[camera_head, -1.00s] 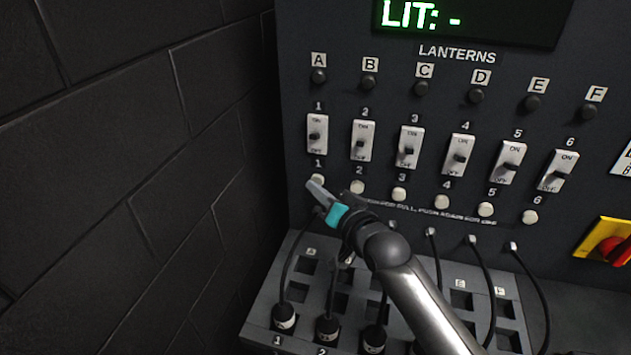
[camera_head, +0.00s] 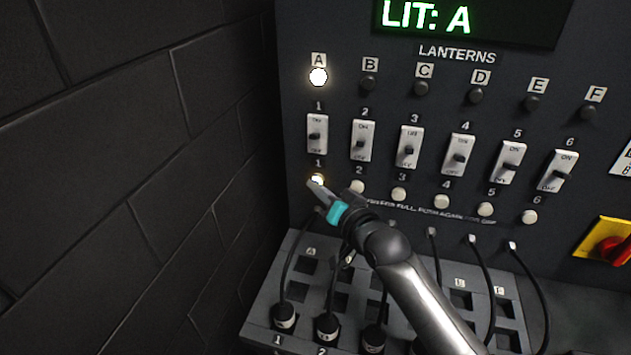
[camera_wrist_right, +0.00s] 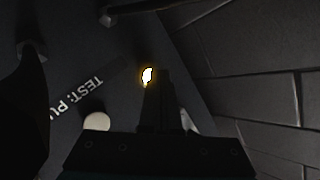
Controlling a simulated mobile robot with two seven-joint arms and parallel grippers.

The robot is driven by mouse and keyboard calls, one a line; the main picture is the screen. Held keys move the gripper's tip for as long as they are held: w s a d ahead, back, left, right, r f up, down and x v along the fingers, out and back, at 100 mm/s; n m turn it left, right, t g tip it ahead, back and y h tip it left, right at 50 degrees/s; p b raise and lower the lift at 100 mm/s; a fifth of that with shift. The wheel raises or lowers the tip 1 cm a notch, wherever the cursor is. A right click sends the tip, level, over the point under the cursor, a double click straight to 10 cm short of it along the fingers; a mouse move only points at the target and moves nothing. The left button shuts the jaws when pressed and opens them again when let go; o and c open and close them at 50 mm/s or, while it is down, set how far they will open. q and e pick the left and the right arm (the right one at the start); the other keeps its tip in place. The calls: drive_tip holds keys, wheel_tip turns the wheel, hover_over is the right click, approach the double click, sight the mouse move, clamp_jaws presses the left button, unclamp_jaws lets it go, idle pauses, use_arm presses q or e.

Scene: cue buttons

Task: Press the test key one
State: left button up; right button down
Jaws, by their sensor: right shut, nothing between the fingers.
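Test key one (camera_head: 317,179) is a small round button under the first switch, now glowing warm white. My right gripper (camera_head: 311,186) is shut and empty, with its tip at the key's lower edge, seemingly against it. In the right wrist view the glowing key (camera_wrist_right: 147,76) shows just beyond the tip of my right gripper (camera_wrist_right: 160,75), partly hidden by it. Lantern A (camera_head: 318,77) shines white, and the green display (camera_head: 465,20) reads "LIT: A". My left gripper is not in view.
Unlit test keys, including key two (camera_head: 357,187), run to the right. Switches such as switch one (camera_head: 317,134) sit above. Below, cables run to plugs on a grey socket board (camera_head: 262,322). A dark block wall (camera_head: 120,150) stands close on the left. A red knob (camera_head: 614,250) is at right.

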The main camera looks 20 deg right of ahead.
drive_tip(key=shift+s+a+p, duration=0.3)
drive_tip(key=shift+s+p, duration=0.15)
drive_tip(key=shift+s, duration=0.05)
drive_tip(key=s+a+p, duration=0.3)
drive_tip(key=s+p, duration=0.1)
drive_tip(key=s, duration=0.1)
drive_tip(key=shift+a, duration=0.2)
idle(0.3)
